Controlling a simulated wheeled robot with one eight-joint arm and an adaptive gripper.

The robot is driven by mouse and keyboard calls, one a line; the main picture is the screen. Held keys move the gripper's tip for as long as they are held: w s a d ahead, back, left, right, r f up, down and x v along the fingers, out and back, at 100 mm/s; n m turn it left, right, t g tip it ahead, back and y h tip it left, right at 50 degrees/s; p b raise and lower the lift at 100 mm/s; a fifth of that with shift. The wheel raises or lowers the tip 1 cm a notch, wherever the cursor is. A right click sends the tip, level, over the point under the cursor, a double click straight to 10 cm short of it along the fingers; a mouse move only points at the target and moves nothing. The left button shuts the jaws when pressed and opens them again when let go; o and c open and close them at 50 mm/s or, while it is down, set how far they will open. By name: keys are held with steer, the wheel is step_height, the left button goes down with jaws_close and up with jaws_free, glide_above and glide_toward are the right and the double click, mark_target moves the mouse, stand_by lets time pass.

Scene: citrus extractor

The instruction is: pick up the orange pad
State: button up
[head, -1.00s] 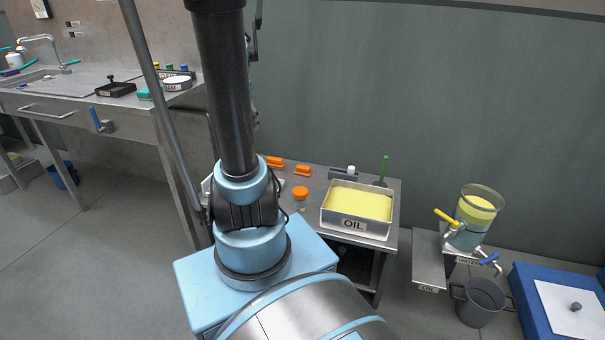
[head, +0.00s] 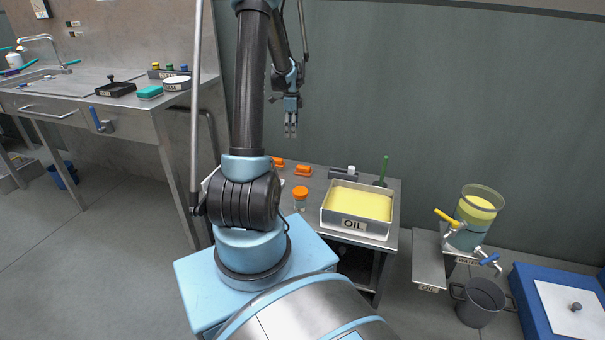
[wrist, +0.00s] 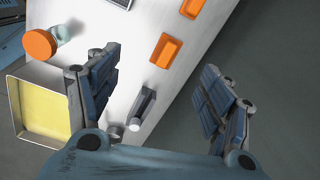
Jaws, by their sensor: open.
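Two small orange pieces lie near the back edge of the metal table. The nearer orange piece (head: 303,170) also shows in the wrist view (wrist: 165,50), looking like a shallow block with a recessed top. The other orange piece (head: 278,162) is to its left in the head view and sits at the top edge of the wrist view (wrist: 194,8). I cannot tell for sure which is the orange pad. My gripper (head: 290,132) is open and empty above the table's back edge, with its fingers (wrist: 159,68) spread apart and touching nothing.
An OIL tray (head: 354,226) with yellow contents stands on the table (head: 393,238).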

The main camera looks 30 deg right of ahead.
steer(key=m, duration=0.2)
glide_above(303, 167)
step_height(303, 167, down, 4)
steer(key=f, duration=1.8)
steer(key=shift+w+f, duration=0.2)
steer(key=shift+f, duration=0.05)
steer(key=c, duration=1.2)
steer(key=shift+c, duration=0.2)
step_height(303, 167, up, 10)
steer(key=shift+r, duration=0.1)
